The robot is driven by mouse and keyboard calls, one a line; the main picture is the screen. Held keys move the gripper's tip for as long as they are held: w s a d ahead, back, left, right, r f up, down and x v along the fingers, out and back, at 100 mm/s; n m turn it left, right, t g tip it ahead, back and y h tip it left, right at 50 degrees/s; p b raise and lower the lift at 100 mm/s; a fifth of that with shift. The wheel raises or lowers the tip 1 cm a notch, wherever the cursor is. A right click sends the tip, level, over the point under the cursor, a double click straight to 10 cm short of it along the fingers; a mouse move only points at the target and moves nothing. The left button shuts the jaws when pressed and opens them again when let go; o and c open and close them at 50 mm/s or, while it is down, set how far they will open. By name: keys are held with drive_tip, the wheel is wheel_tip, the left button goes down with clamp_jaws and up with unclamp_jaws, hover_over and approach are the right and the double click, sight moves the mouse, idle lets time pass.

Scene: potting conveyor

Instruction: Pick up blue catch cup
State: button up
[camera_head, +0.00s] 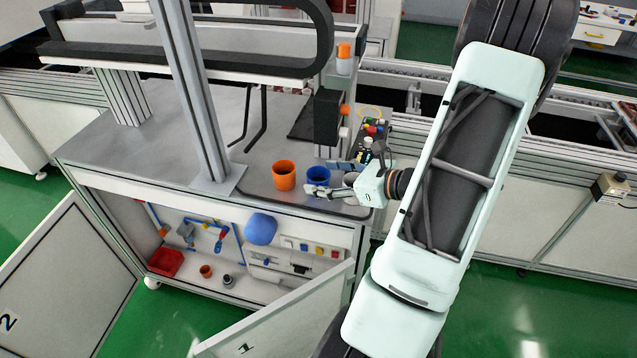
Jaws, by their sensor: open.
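The blue catch cup (318,176) stands upright on the grey worktop (150,145), near its right front part. My gripper (326,178) comes in from the right and is open. Its two fingers lie on either side of the cup as seen here, one toward the back and one toward the front. The front finger covers the cup's lower part. I cannot tell whether the fingers touch it.
An orange cup (284,175) stands close to the left of the blue cup. A grey upright post (203,110) rises left of it. A black box (327,115) and small colored parts (373,128) are behind. Below, cabinet doors (290,318) hang open.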

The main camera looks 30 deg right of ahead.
drive_tip(key=shift+x, duration=1.35)
drive_tip(key=c, duration=1.2)
drive_tip(key=shift+r, duration=0.1)
